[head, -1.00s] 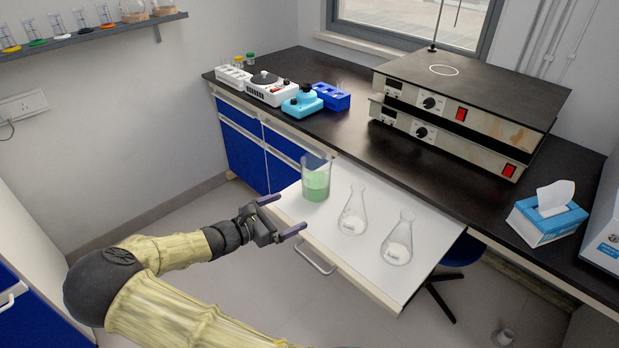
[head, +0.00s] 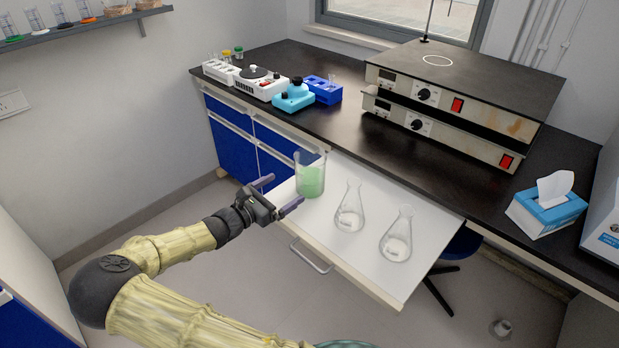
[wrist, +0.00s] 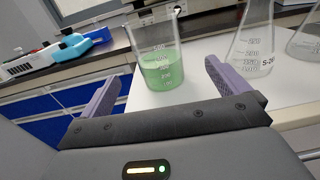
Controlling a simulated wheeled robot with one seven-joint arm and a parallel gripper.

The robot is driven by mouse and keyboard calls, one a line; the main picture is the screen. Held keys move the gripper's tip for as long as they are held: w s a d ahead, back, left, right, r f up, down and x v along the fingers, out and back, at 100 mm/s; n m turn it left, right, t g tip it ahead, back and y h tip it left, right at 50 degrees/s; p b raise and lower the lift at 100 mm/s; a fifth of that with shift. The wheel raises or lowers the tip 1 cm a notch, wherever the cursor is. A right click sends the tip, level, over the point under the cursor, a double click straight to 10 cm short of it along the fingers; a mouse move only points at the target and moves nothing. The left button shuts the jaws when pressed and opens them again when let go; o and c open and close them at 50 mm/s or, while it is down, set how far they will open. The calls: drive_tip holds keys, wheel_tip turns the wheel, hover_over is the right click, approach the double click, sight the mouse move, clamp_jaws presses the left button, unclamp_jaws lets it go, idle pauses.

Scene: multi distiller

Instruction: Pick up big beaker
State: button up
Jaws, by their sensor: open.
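The big beaker (head: 311,181) is clear glass with green liquid in its lower half. It stands upright at the left end of a white pulled-out drawer top (head: 372,249). My gripper (head: 282,191) is open and empty, just left of and in front of the beaker, with its two fingers pointing toward it. In the wrist view the beaker (wrist: 160,66) stands ahead, between the directions of the two purple fingers and apart from them. My gripper also shows in the wrist view (wrist: 165,90).
Two conical flasks stand right of the beaker, one nearer (head: 349,212) and one farther right (head: 397,241). The black bench (head: 350,120) behind holds a blue stirrer (head: 293,97), stacked hot plates (head: 450,95) and a tissue box (head: 545,212). Floor left of the drawer is clear.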

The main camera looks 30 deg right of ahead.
sight(300, 178)
drive_tip(key=x, duration=0.6)
drive_tip(key=shift+w+d, duration=0.2)
drive_tip(key=shift+d, duration=0.15)
drive_tip(key=shift+a, duration=0.15)
drive_tip(key=shift+s, duration=0.15)
drive_tip(key=shift+w+f+b+x, duration=0.1)
drive_tip(key=shift+b+x, duration=0.2)
drive_tip(key=shift+x, duration=1.05)
drive_tip(key=shift+w+f+b+x, duration=0.15)
drive_tip(key=shift+b+x, duration=0.1)
drive_tip(key=shift+x, duration=1.1)
drive_tip(key=c, duration=1.3)
